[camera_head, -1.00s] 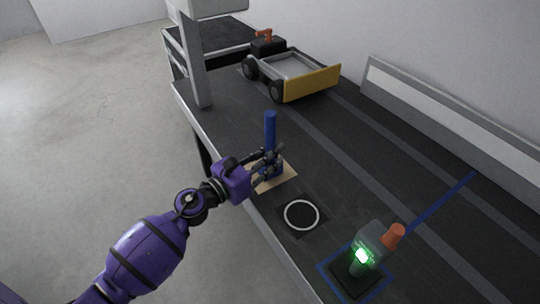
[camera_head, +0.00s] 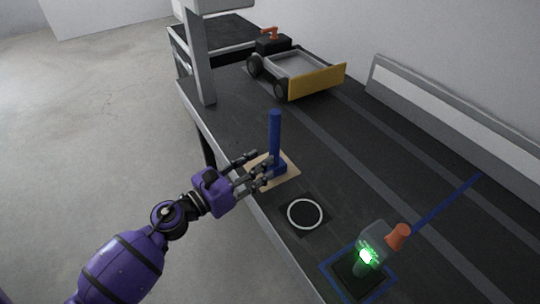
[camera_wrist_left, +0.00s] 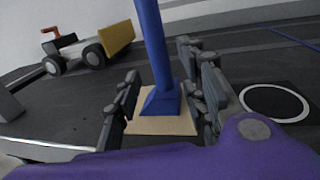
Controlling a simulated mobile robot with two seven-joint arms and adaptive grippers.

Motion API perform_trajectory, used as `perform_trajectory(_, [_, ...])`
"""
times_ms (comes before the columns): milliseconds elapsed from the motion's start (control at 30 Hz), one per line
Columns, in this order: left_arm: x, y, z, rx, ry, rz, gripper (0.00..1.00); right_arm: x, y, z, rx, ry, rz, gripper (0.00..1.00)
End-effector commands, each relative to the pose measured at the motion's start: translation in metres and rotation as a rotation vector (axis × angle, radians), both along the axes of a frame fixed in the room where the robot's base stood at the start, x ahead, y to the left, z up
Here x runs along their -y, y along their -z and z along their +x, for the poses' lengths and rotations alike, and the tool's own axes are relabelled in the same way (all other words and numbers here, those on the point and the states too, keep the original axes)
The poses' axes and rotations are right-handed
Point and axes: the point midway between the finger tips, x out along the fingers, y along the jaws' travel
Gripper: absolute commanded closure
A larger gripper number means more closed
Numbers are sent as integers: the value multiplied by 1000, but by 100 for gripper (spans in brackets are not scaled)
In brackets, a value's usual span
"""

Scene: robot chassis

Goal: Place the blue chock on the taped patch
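The blue chock (camera_head: 275,140) stands upright on the tan taped patch (camera_head: 291,172) near the table's left edge. It has a tall post on a wedge-like base. In the left wrist view the chock (camera_wrist_left: 158,60) stands on the tan patch (camera_wrist_left: 150,126), between and beyond my fingers. My left gripper (camera_head: 257,172) is open beside the base on its left, and the fingers in the wrist view (camera_wrist_left: 165,105) are spread with gaps to the chock. My right gripper is not in view.
A white ring on a dark square (camera_head: 305,214) lies nearer. A grey device with a green light and orange knob (camera_head: 372,247) stands in a blue-outlined square. A toy truck with a yellow panel (camera_head: 296,75) stands farther back. A grey post (camera_head: 198,65) rises at the left edge.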

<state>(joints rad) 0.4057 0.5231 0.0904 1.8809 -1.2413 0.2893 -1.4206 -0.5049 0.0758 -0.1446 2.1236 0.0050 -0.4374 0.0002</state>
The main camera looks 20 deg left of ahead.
Motion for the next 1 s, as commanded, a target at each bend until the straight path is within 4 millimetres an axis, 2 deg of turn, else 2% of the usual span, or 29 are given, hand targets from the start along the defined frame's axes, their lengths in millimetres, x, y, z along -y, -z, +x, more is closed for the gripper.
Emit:
perform_trajectory(100, [-12, 2, -23, -3, -2, -1, 61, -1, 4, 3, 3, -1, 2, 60])
perform_trajectory(300, [-24, 1, -47, -1, 0, -2, 61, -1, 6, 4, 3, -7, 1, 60])
perform_trajectory(633, [-27, -1, -53, 0, 1, -1, 61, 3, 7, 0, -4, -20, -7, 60])
perform_trajectory(733, [-28, 8, -61, -42, -20, -75, 61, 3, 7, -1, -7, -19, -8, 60])
perform_trajectory(767, [-29, 14, -67, -75, -38, -133, 61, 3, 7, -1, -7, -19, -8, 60])
perform_trajectory(867, [-37, 48, -101, -259, -154, -480, 61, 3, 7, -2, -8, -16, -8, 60])
perform_trajectory(967, [-51, 105, -164, -516, -386, -1021, 61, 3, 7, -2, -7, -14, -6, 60])
perform_trajectory(1000, [-54, 131, -196, -612, -507, -1261, 61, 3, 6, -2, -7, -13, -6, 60])
